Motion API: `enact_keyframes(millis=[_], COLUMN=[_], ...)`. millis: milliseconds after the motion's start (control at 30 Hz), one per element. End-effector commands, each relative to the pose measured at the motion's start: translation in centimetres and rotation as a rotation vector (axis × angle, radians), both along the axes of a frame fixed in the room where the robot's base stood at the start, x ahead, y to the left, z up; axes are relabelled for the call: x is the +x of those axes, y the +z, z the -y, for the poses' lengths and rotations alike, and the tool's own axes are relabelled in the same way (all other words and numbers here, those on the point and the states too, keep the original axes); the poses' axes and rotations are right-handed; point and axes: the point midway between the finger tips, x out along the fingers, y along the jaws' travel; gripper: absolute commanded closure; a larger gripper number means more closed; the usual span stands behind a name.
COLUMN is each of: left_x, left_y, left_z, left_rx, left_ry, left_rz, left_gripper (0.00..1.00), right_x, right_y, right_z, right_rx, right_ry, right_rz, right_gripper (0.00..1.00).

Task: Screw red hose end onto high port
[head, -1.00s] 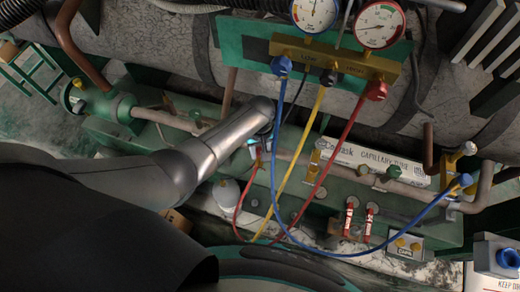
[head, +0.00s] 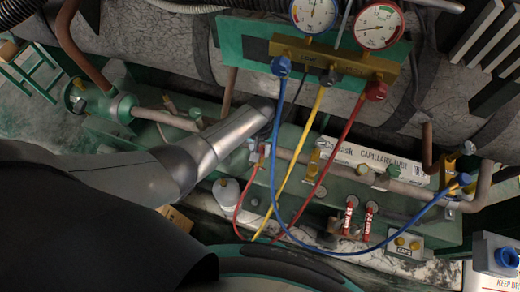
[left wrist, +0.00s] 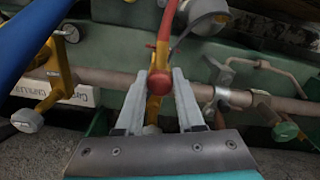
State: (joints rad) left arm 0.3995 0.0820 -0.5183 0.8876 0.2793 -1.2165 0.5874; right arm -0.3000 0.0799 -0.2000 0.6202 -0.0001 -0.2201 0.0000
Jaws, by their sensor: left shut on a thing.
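The red hose (head: 343,143) hangs from the right side of the gauge manifold (head: 335,57), loops low and rises to its end by my left gripper (head: 258,153). In the left wrist view the red hose end (left wrist: 162,57) sits between the two grey fingers of my left gripper (left wrist: 158,105), shut on it. A brass fitting (left wrist: 159,82) and a round red knob (left wrist: 151,130) are in line with it, in front of the pipe (left wrist: 100,78). I cannot tell whether the hose end is threaded on the port. My right gripper is not in view.
The blue hose (head: 275,170) runs close beside my left gripper to a yellow valve (head: 450,170) at the right. The yellow hose (head: 300,155) hangs between the hoses. A white capillary tube box (head: 385,160) lies behind the pipe.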

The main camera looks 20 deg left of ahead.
Motion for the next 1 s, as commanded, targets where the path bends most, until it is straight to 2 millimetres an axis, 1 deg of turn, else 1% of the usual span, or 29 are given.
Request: enact_keyframes(millis=[300,400,700,1000], left_x=[0.02,0.01,0.0,-0.02], left_y=[0.01,-0.02,-0.05,-0.11], left_z=[-0.16,-0.17,-0.18,-0.23], left_rx=[0.002,0.002,0.003,0.003], left_ry=[-0.272,-0.303,-0.321,-0.586], left_rz=[0.0,0.0,-0.001,0.0], left_gripper=[1.0,1.0,1.0,1.0], right_x=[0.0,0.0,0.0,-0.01], right_y=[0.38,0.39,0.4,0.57], right_z=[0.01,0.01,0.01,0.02], right_rx=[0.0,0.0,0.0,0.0], right_ry=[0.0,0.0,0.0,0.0], right_rz=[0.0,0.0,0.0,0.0], right_gripper=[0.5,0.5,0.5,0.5])
